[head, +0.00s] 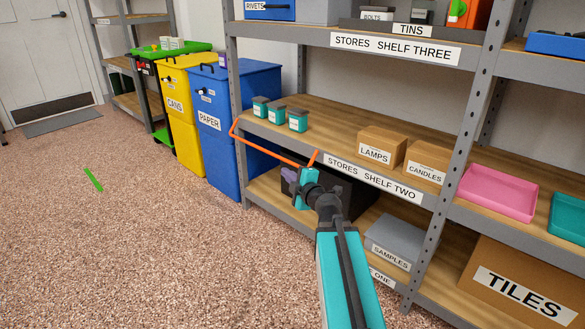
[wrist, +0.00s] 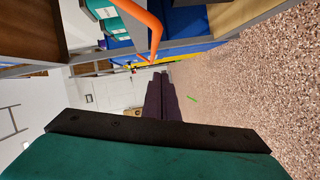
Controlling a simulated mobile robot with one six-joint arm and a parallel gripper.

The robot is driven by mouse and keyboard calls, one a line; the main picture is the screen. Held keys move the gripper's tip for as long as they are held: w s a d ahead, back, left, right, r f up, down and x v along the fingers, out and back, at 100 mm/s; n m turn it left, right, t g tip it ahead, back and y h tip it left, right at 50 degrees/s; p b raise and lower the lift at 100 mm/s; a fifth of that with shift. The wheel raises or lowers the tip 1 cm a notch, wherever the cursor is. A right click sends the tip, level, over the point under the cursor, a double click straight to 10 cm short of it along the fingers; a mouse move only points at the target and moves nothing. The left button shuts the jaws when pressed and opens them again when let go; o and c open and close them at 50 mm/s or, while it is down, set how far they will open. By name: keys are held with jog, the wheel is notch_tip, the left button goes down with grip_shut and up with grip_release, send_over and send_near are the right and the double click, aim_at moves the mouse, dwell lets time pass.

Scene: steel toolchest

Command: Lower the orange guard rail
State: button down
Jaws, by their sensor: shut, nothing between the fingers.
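The orange guard rail (head: 268,149) is a thin U-shaped bar at the left part of shelf two. Its long bar shows in front of the shelf's front edge, with short arms running back to it at both ends. I cannot tell its exact tilt. In the wrist view one bent end of the rail (wrist: 150,25) shows at the top. My gripper (head: 288,175) is just below the rail's right end in the head view, partly hidden by my arm. In the wrist view its purple fingers (wrist: 162,90) are together and empty, apart from the rail.
Several teal-and-dark tins (head: 279,114) stand on shelf two behind the rail. Boxes marked LAMPS (head: 375,149) and CANDLES (head: 424,162) sit further right. A blue PAPER bin (head: 228,130) stands beside the shelf's left post. The floor (head: 150,240) to the left is mostly clear.

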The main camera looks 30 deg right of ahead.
jog(key=s+a+f+m+g+y+p, duration=0.25)
jog(key=s+a+g+p, duration=0.4)
jog(key=a+p, duration=0.65)
jog(key=s+a+f+m+g+y+p, duration=0.35)
jog(key=s+a+p, duration=0.55)
jog(key=p, duration=0.9)
jog(key=s+a+r+m+g+h+p, duration=0.1)
jog(key=s+r+m+g+h+p, duration=0.2)
jog(key=s+p, duration=1.1)
jog(key=s+a+r+m+g+h+p, duration=0.1)
jog(key=s+r+m+g+h+p, duration=0.2)
jog(key=s+p, duration=1.1)
jog(key=shift+s+a+r+m+g, duration=0.25)
jog(key=shift+s+r+m+g, duration=1.2)
jog(key=shift+r+g, duration=1.4)
